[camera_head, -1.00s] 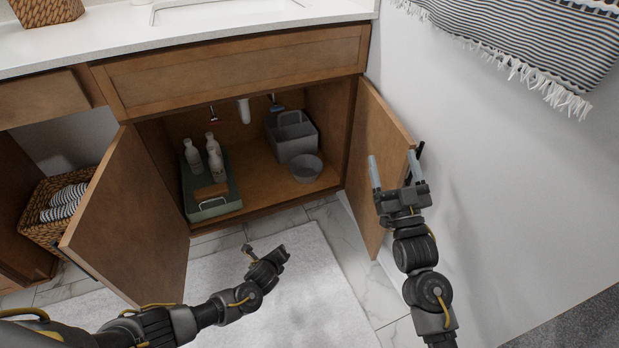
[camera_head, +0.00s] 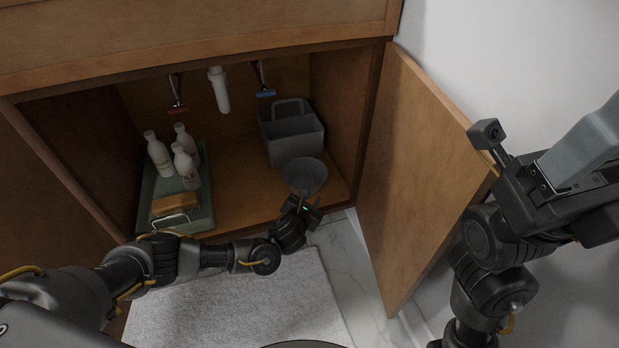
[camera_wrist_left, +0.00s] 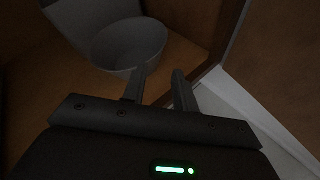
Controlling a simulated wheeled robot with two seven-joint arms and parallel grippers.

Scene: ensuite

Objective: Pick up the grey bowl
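The grey bowl (camera_head: 306,176) stands upright on the cabinet floor, near the front right, in front of the grey caddy. My left gripper (camera_head: 305,207) is at the cabinet's front edge, just in front of the bowl. In the left wrist view, its two fingers (camera_wrist_left: 160,82) are apart with nothing seen between them. There the bowl (camera_wrist_left: 128,46) lies beyond and left of the fingertips; the left fingertip overlaps its lower right edge, and I cannot tell whether they touch.
The open right door (camera_head: 415,170) stands between my right arm and the cabinet. The grey caddy (camera_head: 292,138) is behind the bowl. A green tray (camera_head: 146,190) with white bottles (camera_head: 186,168) is at the left. A white pipe (camera_head: 219,90) hangs above; a mat (camera_head: 240,305) lies in front.

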